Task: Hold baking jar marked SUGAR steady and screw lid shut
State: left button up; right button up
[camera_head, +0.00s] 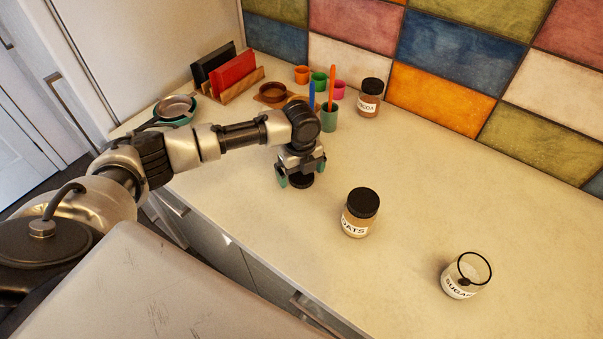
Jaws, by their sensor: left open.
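The SUGAR jar (458,289) stands upright and uncovered on the counter at the lower right. It is clear glass with a dark ring around its open mouth and pale contents. A round black lid (301,182) lies on the counter near the middle of the view. My left gripper (300,178) points down over this lid, its two teal-tipped fingers open on either side of it. I cannot tell whether the fingers touch the lid. My left gripper is well to the left of the SUGAR jar. My right gripper is not in view.
The OATS jar (358,214), with a black lid on, stands between my left gripper and the SUGAR jar. A COCOA jar (369,98), a green cup with utensils (329,119) and small coloured pots stand near the tiled wall. The counter's right side is clear.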

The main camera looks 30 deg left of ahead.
pick_arm(q)
jog(key=c, duration=1)
jog(key=shift+r, duration=0.5)
notch_tip(320, 180, up, 3)
jog(key=shift+w+f+b, duration=0.1)
jog(key=shift+f+b, duration=0.1)
jog(key=shift+b, duration=0.4)
jog(key=shift+w+d+r+b, duration=0.5)
jog(key=shift+d+r, duration=0.75)
jog(key=shift+d, duration=0.6)
jog(key=shift+w+d+r+b, duration=0.4)
jog(key=shift+w+d+r, duration=0.25)
jog(key=shift+d+r, duration=0.95)
jog(key=shift+w+d+r+b, duration=0.5)
jog(key=shift+d+r, duration=0.4)
jog(key=shift+d, duration=1.25)
